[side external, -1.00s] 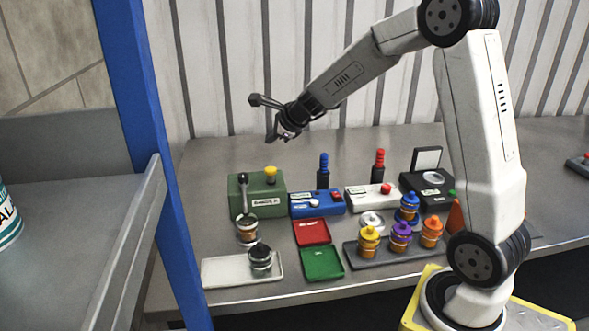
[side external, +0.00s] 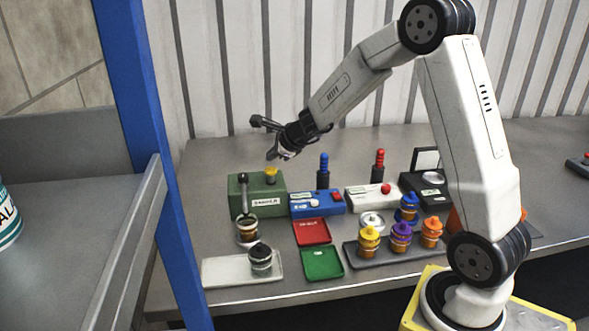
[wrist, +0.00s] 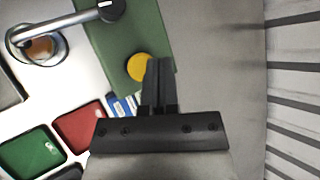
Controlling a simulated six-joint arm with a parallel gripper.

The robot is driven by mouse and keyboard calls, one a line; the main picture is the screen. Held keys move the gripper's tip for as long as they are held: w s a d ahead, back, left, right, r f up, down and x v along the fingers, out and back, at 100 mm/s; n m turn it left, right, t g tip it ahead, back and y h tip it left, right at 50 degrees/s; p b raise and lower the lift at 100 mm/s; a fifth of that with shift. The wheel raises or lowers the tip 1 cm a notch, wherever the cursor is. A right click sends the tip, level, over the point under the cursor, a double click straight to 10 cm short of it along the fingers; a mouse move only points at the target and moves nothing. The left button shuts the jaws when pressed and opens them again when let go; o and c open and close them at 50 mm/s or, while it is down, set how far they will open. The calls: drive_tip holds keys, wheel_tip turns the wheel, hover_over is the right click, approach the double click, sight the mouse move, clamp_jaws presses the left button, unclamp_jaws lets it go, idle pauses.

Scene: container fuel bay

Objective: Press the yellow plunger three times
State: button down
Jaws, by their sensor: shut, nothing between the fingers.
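The yellow plunger (side external: 270,174) stands on top of a green box (side external: 262,200) at the left of the bench. In the wrist view the plunger (wrist: 139,68) is a yellow disc on the green surface (wrist: 120,40), just left of the fingertips. My gripper (side external: 271,157) is shut and empty, with its tips pointing down and a little above the plunger in the side view. In the wrist view the shut fingers (wrist: 160,62) lie beside the disc. A gap shows between tips and plunger in the side view.
A metal spout arm (side external: 243,190) rises at the box's left front, over a cup (side external: 246,228). A blue unit (side external: 318,204) stands to the right. Red (side external: 312,232) and green (side external: 322,263) trays lie in front. The corrugated wall is behind.

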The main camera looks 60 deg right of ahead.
sight(272, 169)
drive_tip(key=shift+f, duration=0.45)
drive_tip(key=shift+f, duration=1.85)
idle(4.1)
drive_tip(key=shift+r, duration=0.1)
idle(0.3)
drive_tip(key=shift+r, duration=1.7)
